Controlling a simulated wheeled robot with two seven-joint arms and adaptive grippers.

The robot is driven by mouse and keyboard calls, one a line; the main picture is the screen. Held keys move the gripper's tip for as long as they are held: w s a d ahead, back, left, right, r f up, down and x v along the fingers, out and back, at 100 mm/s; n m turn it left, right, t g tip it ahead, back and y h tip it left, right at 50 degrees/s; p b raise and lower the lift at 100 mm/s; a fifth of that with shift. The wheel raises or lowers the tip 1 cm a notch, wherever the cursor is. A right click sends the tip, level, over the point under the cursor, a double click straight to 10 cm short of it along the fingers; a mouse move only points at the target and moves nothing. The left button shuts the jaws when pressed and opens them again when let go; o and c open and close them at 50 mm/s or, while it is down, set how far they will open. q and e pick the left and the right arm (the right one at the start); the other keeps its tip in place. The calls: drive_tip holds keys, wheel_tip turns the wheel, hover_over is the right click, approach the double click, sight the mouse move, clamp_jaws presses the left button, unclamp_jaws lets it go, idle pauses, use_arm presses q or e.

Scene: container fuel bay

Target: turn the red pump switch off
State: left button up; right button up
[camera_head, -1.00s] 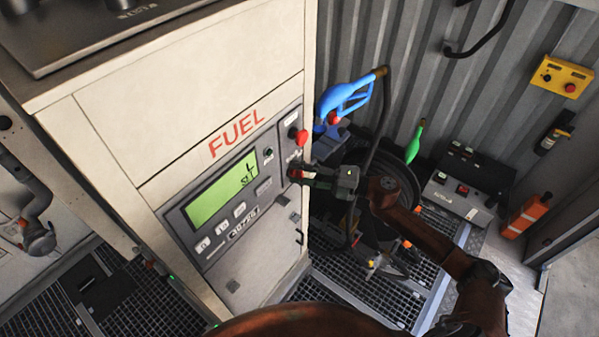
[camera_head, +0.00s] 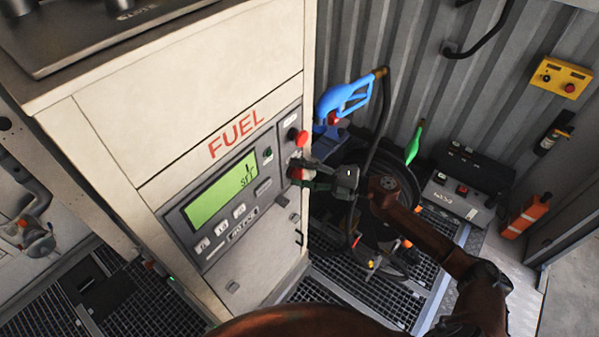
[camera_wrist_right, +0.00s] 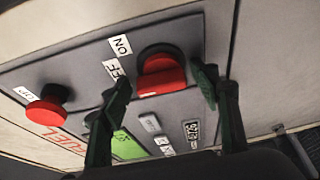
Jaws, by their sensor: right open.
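The red pump switch (camera_wrist_right: 160,78) is a round knob with a raised bar on the grey panel of the fuel pump. In the right wrist view it lies between my fingertips, with ON and OFF labels beside it. In the head view the red switch (camera_head: 296,174) shows at the panel's right edge, partly covered by the gripper. My right gripper (camera_wrist_right: 165,88) is open, one finger on each side of the switch. I cannot tell whether a finger touches it. The right gripper (camera_head: 308,172) also shows in the head view. My left gripper is not in view.
A red mushroom button (camera_head: 301,138) sits above the switch; it also shows in the right wrist view (camera_wrist_right: 48,106). The green display (camera_head: 222,190) is left of it. A blue nozzle (camera_head: 345,98) and hose reel stand behind the gripper. A yellow box (camera_head: 562,78) hangs on the wall.

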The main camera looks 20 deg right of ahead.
drive_tip(key=shift+s+d, duration=0.15)
drive_tip(key=shift+d, duration=0.1)
drive_tip(key=v, duration=1.1)
drive_tip(key=shift+d, duration=0.25)
